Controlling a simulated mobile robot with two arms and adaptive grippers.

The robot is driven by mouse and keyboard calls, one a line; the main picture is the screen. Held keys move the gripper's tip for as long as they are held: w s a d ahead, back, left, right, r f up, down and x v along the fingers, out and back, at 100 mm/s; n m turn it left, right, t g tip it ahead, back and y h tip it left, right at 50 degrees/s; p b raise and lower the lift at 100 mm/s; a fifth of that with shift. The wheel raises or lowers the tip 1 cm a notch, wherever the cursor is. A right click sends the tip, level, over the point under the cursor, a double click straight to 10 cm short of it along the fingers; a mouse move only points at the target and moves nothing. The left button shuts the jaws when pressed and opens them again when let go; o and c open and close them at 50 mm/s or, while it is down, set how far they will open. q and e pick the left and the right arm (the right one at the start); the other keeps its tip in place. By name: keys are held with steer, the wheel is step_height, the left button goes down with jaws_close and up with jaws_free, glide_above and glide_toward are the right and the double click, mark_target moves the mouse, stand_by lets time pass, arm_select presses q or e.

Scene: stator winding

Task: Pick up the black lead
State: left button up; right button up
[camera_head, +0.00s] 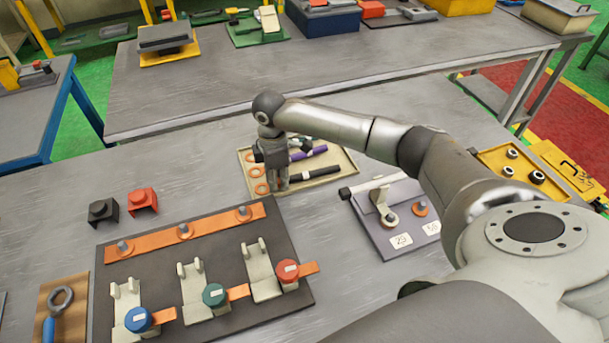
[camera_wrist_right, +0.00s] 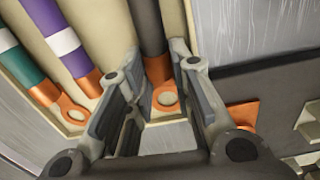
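The black lead (camera_head: 318,172) lies in a shallow beige tray (camera_head: 333,183) in the head view, its near part hidden by my right gripper (camera_head: 277,187). In the right wrist view the black lead (camera_wrist_right: 151,22) ends in a copper ring lug (camera_wrist_right: 166,97). My right gripper (camera_wrist_right: 157,55) is open there, with one finger on each side of the lead's lug end. I cannot tell whether the fingers touch it. A purple lead (camera_wrist_right: 66,45) and a green lead (camera_wrist_right: 20,68) lie beside it in the tray. My left gripper is not in view.
In front of the tray is a dark board (camera_head: 225,239) with a copper bar and blue, green and red terminals. A grey plate (camera_head: 382,234) with a clamp stands to the right. Black (camera_head: 102,211) and red (camera_head: 142,200) blocks sit at the left.

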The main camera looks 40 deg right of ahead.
jaws_close()
steer(key=shift+r, duration=0.1)
steer(key=shift+w+r, duration=0.1)
steer(key=shift+r, duration=0.5)
steer(key=s+a+r+b, duration=0.2)
steer(key=s+a+r, duration=0.1)
steer(key=s+r, duration=0.8)
steer(key=s, duration=0.2)
steer(key=shift+s+r, duration=0.35)
steer(key=shift+s, duration=0.05)
steer(key=shift+a, duration=0.15)
